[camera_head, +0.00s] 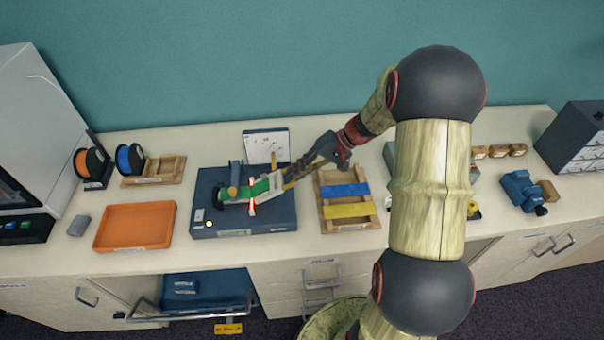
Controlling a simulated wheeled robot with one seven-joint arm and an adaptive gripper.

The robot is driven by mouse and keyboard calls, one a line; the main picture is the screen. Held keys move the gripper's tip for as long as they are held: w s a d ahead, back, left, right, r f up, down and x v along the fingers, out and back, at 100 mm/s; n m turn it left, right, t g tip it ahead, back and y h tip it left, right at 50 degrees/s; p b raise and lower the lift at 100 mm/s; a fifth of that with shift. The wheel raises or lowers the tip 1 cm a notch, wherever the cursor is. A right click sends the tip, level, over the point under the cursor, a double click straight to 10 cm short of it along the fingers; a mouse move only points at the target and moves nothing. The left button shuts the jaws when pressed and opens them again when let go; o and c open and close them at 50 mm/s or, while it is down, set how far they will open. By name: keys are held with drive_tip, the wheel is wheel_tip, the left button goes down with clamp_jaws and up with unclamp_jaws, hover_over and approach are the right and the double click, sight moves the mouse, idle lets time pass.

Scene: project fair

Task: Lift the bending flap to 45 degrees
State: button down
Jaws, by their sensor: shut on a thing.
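A dark blue bending device (272,219) lies on the counter, left of the middle. A pale flap (266,189) with a green part (247,190) beside it is on top of the device, and the flap looks tilted. Its exact angle is hard to tell from this view. My gripper (290,182) reaches in from the upper right and is shut at the flap's right edge. The fingertips are small here, and the contact is partly hidden by the gripper.
An orange tray (136,226) is left of the device. A wooden tray with blue and yellow strips (347,208) stands close to its right. A white card (266,142) stands behind it. Orange and blue spools (128,159) are at the back left.

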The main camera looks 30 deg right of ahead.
drive_tip(key=r, duration=0.1)
drive_tip(key=a+h+p, duration=0.1)
drive_tip(key=r, duration=0.1)
drive_tip(key=shift+w+a+r+g, duration=0.25)
drive_tip(key=shift+w+r+g, duration=0.05)
drive_tip(key=shift+r, duration=0.05)
drive_tip(key=shift+w+a+r+p, duration=0.2)
drive_tip(key=shift+a+r+p, duration=0.1)
drive_tip(key=shift+a+r, duration=0.25)
drive_tip(key=c, duration=1.9)
unclamp_jaws()
drive_tip(key=v, duration=1.2)
drive_tip(key=shift+a+r, duration=0.1)
drive_tip(key=shift+a, duration=0.05)
